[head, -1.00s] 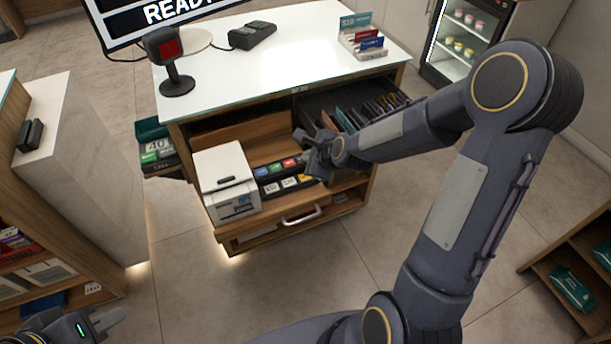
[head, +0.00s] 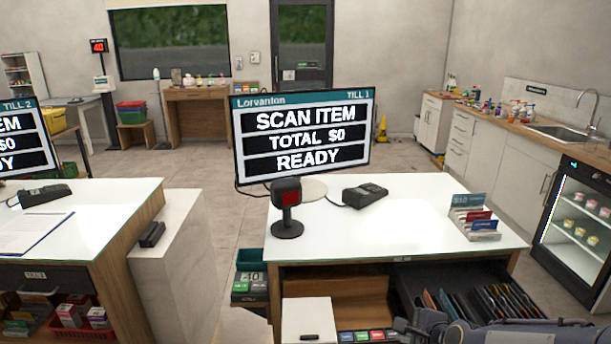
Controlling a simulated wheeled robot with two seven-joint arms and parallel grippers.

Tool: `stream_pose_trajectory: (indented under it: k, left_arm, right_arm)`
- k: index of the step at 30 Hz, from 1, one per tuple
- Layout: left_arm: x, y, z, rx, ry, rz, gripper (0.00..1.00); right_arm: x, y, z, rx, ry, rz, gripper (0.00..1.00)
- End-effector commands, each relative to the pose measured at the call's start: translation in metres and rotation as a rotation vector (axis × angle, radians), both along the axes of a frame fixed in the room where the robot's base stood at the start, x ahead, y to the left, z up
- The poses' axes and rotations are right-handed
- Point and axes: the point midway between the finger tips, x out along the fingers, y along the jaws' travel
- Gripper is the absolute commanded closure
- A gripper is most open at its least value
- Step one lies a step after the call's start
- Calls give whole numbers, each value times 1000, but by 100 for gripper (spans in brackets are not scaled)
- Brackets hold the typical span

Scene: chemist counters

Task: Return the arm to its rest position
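My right arm comes in low at the bottom right of the head view, mostly cut off by the lower edge. Its gripper (head: 425,326) is at the bottom edge, in front of the open drawer (head: 405,283) of the till counter (head: 405,215). The fingers are too small and cut off to tell whether they are open or shut, and no held thing shows. My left gripper is out of view.
A scanner (head: 287,205), a card terminal (head: 365,195) and a card rack (head: 474,222) stand on the counter under the till screen (head: 303,137). A white printer (head: 307,318) sits below. A glass-door fridge (head: 577,225) stands at right.

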Motion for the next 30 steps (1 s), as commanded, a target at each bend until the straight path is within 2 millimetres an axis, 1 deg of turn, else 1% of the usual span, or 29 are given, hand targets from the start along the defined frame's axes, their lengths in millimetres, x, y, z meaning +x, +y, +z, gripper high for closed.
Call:
stream_pose_trajectory:
  k: [1,2,3,5,6,8,9,12,15,18,21,30]
  left_arm:
    - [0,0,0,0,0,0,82]
    - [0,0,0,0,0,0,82]
    - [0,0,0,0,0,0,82]
    - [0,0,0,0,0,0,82]
    - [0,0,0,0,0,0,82]
    - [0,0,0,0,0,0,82]
    - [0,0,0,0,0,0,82]
    - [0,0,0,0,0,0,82]
    - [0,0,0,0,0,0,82]
    - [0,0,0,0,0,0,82]
    - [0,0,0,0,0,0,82]
    - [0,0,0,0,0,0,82]
  right_arm:
    - [-18,2,22,-87,-22,108,100]
    - [-30,3,31,-143,-29,183,100]
    - [-48,6,43,-219,-39,290,100]
    - [-76,10,57,-330,-56,448,100]
    - [-96,12,65,-403,-69,554,100]
    - [-125,16,73,-504,-92,711,100]
    - [-144,19,77,-567,-109,811,100]
    - [-185,25,81,-696,-152,1033,100]
    - [-216,29,81,-788,-191,1200,100]
    - [-234,31,79,-841,-216,1305,100]
    - [-242,32,77,-864,-229,1352,100]
    - [-242,32,77,-865,-229,1359,100]
